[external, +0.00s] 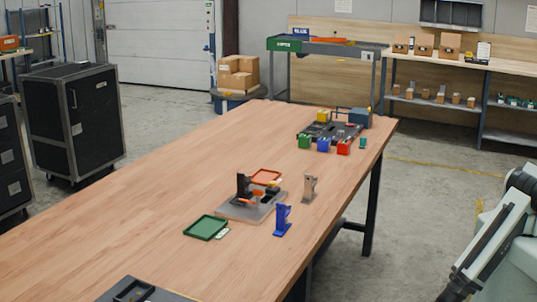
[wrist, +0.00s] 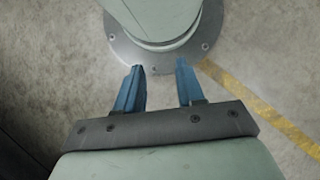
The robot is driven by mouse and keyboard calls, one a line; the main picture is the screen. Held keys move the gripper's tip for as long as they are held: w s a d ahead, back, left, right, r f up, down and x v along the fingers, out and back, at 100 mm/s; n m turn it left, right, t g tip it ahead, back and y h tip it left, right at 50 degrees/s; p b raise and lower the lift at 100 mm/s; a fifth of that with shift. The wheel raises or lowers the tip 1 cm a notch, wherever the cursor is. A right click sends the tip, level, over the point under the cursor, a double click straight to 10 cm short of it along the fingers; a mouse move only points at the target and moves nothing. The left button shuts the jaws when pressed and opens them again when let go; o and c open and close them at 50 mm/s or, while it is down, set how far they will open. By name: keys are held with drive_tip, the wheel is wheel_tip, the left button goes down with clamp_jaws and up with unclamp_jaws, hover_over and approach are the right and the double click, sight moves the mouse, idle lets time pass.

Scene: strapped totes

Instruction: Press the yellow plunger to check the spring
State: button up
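I cannot make out for certain which yellow part is the plunger. A small yellow piece (external: 274,183) shows at the back of the grey base fixture (external: 238,211) in the middle of the table. A larger yellow block (external: 322,115) stands on a dark fixture (external: 345,131) at the table's far end. My gripper (wrist: 159,66) is open and empty in the wrist view, its two blue fingers apart. It is over the concrete floor beside my own base, away from the table. In the external view my arm is at the right edge, and the fingers cannot be made out.
Green, blue and red bins (external: 323,145) stand before the far fixture. The table's left side is clear.

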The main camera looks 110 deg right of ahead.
clamp_jaws()
idle(1.3)
